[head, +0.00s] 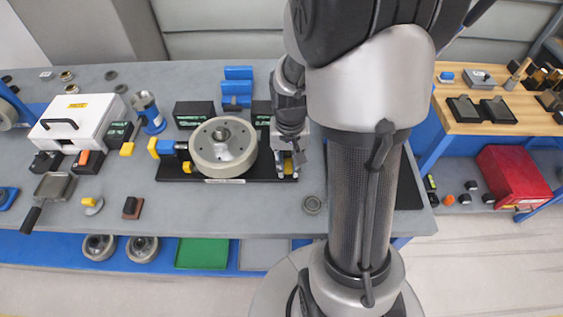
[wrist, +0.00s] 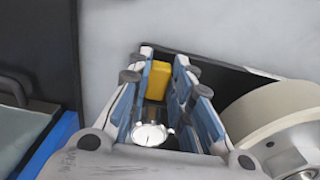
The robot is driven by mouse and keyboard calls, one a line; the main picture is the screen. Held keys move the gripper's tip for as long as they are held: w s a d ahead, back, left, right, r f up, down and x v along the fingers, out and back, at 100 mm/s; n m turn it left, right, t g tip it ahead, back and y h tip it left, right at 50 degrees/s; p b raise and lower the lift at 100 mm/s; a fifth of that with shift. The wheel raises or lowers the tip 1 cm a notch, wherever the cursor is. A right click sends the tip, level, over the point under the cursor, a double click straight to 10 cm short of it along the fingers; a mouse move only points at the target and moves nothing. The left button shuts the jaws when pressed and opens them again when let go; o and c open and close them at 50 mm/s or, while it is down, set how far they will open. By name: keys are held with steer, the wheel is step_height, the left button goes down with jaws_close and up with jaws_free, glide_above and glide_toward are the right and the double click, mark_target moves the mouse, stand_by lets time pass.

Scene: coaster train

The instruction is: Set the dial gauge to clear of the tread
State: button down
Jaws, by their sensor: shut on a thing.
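The dial gauge (wrist: 152,133) shows its white round face between my fingers in the wrist view. A yellow block (wrist: 158,80), seemingly the gauge's grip, sits between the fingertips. My gripper (wrist: 165,82) is shut on it. In the head view my gripper (head: 288,168) points down at the right end of the black base plate (head: 190,177), with some yellow showing. The pale wheel (head: 222,165) lies flat on that plate, left of my gripper; its tread (wrist: 265,105) is at the right in the wrist view. Whether the gauge tip touches the tread is hidden.
A blue and yellow clamp-like part (head: 168,148) is at the plate's left end. Dark green-labelled boxes (head: 194,113) and blue blocks (head: 237,88) stand behind the wheel. The grey bench in front of the plate is mostly clear.

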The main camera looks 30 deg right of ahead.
mark_target(290, 167)
steer(key=shift+s+d, duration=0.1)
steer(key=c, duration=1.4)
jaws_free()
steer(key=shift+d, duration=0.1)
steer(key=shift+c, duration=0.2)
steer(key=shift+r, duration=0.15)
step_height(290, 167, up, 12)
